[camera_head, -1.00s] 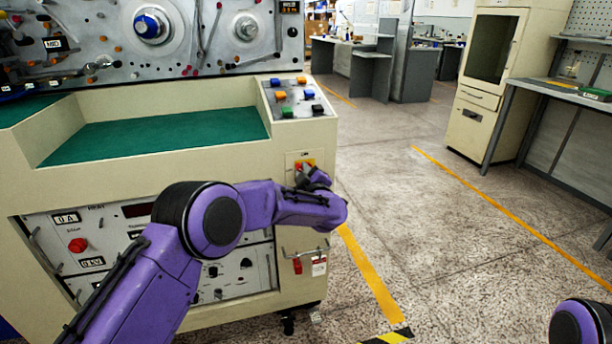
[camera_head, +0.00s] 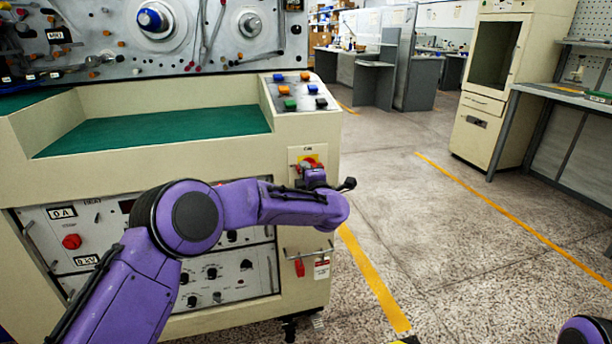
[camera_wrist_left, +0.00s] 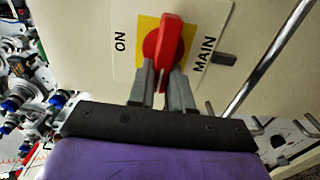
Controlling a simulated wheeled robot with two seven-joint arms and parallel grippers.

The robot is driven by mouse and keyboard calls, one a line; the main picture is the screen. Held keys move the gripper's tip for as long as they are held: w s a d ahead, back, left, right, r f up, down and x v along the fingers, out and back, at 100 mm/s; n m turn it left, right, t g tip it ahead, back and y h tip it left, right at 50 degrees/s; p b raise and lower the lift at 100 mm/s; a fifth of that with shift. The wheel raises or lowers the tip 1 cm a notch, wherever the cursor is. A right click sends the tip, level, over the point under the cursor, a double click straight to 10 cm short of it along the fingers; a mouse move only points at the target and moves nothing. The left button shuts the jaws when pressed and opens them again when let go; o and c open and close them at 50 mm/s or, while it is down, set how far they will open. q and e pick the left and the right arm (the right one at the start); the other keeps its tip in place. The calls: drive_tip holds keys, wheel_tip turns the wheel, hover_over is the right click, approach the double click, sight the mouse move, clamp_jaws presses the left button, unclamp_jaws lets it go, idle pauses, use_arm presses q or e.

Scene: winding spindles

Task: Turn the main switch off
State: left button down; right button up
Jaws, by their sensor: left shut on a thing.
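The main switch is a red rotary handle (camera_wrist_left: 163,42) on a yellow plate (camera_wrist_left: 148,24), with the words ON and MAIN beside it in the left wrist view. In the head view the switch (camera_head: 309,161) is on the cream front of the machine, partly hidden by my gripper. My left gripper (camera_wrist_left: 162,75) is shut on the red handle, one grey finger on each side. In the head view the left gripper (camera_head: 312,171) reaches the switch from below. My right gripper is out of the picture.
Above the switch is a sloped panel with several coloured buttons (camera_head: 300,92). A metal bar handle (camera_head: 309,251) with red and white tags hangs below. The green machine shelf (camera_head: 155,132) is to the left. Open floor (camera_head: 400,220) lies to the right.

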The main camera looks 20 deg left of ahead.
use_arm(q)
drive_tip(key=shift+r, duration=0.25)
idle(0.3)
drive_tip(key=c, duration=1.1)
unclamp_jaws()
drive_tip(key=shift+c, duration=0.2)
drive_tip(key=shift+o, duration=0.5)
drive_tip(key=shift+w+f, duration=0.1)
drive_tip(key=shift+f, duration=0.1)
drive_tip(key=v, duration=1)
drive_tip(key=shift+d, duration=0.2)
